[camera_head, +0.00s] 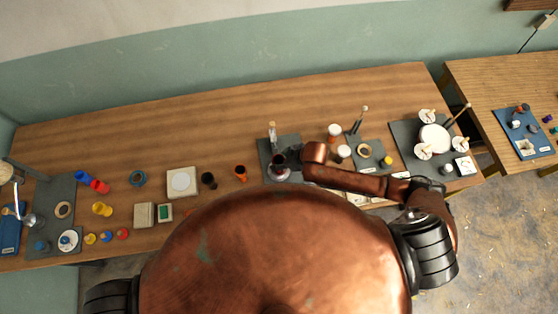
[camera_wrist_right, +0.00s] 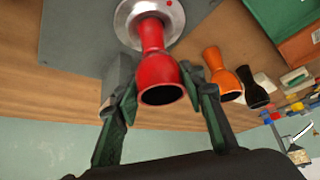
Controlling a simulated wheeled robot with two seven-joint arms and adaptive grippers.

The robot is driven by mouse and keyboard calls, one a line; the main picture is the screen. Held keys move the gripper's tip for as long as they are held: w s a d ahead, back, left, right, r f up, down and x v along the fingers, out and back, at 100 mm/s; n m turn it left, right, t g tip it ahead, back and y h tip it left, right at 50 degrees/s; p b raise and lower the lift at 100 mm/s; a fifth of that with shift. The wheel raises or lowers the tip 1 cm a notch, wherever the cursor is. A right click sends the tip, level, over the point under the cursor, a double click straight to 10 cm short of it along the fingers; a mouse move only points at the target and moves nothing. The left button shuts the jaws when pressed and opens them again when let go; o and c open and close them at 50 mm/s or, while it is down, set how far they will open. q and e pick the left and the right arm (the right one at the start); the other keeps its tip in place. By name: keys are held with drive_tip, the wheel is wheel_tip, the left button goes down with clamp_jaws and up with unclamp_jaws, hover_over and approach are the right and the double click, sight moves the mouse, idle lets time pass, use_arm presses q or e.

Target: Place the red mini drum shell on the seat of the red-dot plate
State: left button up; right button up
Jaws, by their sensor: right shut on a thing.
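The red mini drum shell (camera_wrist_right: 158,62) is between the fingers of my right gripper (camera_wrist_right: 166,95) in the right wrist view, its wide dark mouth toward the camera. The gripper is shut on it. The shell's far, narrower end is over the middle of the round silver plate (camera_wrist_right: 125,23). A red dot shows on the plate's rim. The shell hides the seat, and I cannot tell whether the two touch. In the head view my right gripper (camera_head: 291,160) is over the plate (camera_head: 278,175), and the shell is hard to make out. My left gripper is not in view.
An orange shell (camera_wrist_right: 221,72) and a black shell (camera_wrist_right: 251,88) stand beside the plate's grey mat (camera_wrist_right: 82,35). A grey block (camera_wrist_right: 117,72) is close to one finger. The back strip of the wooden table (camera_head: 190,120) is clear.

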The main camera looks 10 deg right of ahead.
drive_tip(key=o, duration=1.2)
drive_tip(key=shift+c, duration=0.2)
drive_tip(key=v, duration=1.2)
drive_tip(key=shift+b, duration=0.4)
